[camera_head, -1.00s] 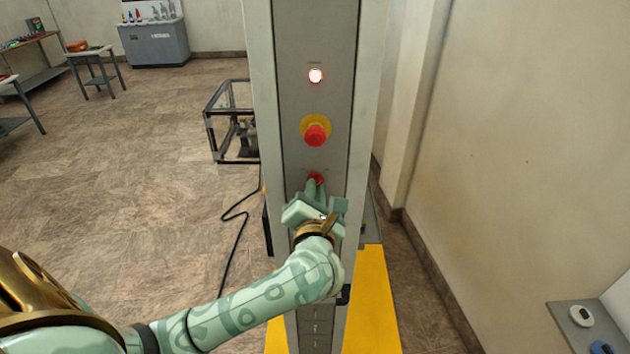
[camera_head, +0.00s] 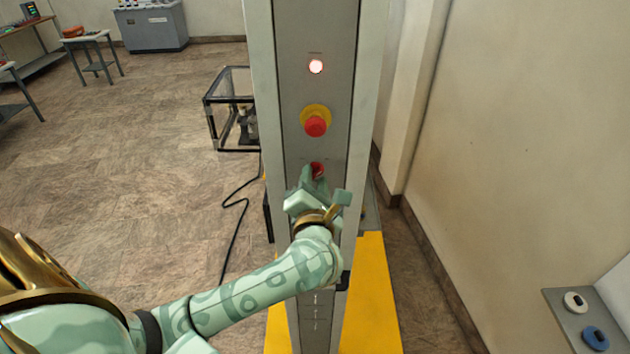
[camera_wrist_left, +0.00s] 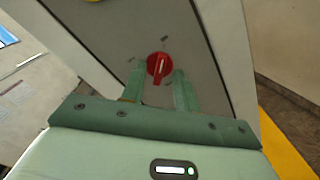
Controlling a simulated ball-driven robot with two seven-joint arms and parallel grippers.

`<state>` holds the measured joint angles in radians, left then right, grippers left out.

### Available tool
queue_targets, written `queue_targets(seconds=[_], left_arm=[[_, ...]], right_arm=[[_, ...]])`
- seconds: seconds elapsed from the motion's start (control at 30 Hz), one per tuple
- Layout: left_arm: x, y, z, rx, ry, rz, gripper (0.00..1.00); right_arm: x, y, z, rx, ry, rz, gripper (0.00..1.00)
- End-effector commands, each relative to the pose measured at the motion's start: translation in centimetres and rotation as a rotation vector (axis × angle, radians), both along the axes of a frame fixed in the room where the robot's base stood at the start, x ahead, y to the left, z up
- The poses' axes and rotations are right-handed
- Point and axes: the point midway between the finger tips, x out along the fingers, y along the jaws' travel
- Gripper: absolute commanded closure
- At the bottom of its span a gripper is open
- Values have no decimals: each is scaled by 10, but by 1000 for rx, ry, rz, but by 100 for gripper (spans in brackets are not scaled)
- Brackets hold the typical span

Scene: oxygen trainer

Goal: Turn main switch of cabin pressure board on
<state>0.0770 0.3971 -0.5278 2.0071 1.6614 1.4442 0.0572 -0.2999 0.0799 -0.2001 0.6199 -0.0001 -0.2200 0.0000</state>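The main switch is a red rotary knob (camera_head: 317,170) with a pale line on its handle, low on the grey panel of the tall pressure board (camera_head: 335,120). It shows clearly in the left wrist view (camera_wrist_left: 159,66), its handle slightly tilted there. My left gripper (camera_head: 314,178) is at the knob. In the left wrist view its two fingers (camera_wrist_left: 160,76) are apart, one on each side of the knob, with visible gaps. I cannot tell how deep the fingers reach around it. My right gripper is not in view.
Above the knob are a red emergency button (camera_head: 316,126) on a yellow collar and a glowing lamp (camera_head: 316,66). A yellow base (camera_head: 370,300) lies at the board's foot. A wall (camera_head: 520,150) stands at right; open floor (camera_head: 130,170) lies at left.

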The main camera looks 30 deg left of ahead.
Motion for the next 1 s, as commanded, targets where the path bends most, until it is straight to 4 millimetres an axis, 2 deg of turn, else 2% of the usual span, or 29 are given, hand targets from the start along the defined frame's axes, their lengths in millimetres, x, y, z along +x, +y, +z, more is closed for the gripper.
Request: queue_targets(seconds=[0.27,0.47,0.7,0.83,1.0], left_arm=[[-7,-5,1,0,0,-1,69],[-45,-28,2,-4,3,-2,69],[-100,-61,-1,-5,4,0,69],[-122,-74,0,-3,3,0,69],[-136,-83,0,-2,1,1,69]], right_arm=[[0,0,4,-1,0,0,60],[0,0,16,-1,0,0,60],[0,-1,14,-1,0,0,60],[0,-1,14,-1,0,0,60],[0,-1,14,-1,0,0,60]])
